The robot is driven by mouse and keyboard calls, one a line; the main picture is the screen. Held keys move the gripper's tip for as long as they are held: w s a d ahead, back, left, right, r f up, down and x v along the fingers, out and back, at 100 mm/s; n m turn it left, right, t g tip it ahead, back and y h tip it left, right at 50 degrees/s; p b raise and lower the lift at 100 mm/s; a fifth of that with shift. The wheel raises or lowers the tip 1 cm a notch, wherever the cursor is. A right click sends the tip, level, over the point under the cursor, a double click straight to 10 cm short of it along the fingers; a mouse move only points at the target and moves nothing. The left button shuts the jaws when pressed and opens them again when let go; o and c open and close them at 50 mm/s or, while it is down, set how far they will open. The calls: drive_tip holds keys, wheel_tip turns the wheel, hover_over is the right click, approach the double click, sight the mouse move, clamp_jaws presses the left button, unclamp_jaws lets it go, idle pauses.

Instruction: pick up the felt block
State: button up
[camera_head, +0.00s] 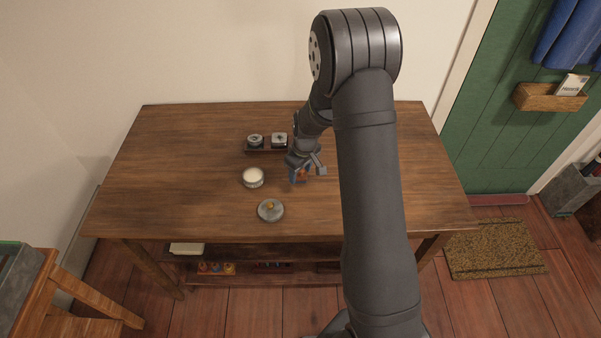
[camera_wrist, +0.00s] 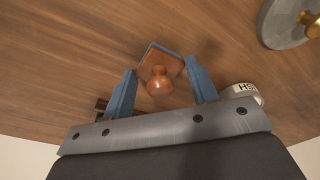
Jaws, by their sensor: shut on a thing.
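The felt block is a small wooden block with a round knob and a blue-grey edge; in the wrist view it (camera_wrist: 172,60) lies between the two blue fingers of my gripper (camera_wrist: 160,72). The fingers are shut on it, one on each side, with the knob facing the camera. In the head view my gripper (camera_head: 299,176) is low over the right-centre of the table, and the block is mostly hidden by it. I cannot tell whether the block touches the table.
A pale-topped round tin (camera_head: 253,179) stands just left of my gripper. A grey disc with a brass knob (camera_head: 269,212) lies nearer the front edge. The wooden table (camera_head: 170,180) is clear at left.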

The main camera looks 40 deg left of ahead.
drive_tip(key=r, duration=0.4)
drive_tip(key=shift+w+d+r, duration=0.2)
drive_tip(key=shift+d, duration=0.15)
drive_tip(key=w+d+r, duration=0.4)
drive_tip(key=d+r, duration=0.2)
drive_tip(key=d, duration=0.4)
drive_tip(key=shift+w+r, duration=0.15)
drive_tip(key=shift+w, duration=0.05)
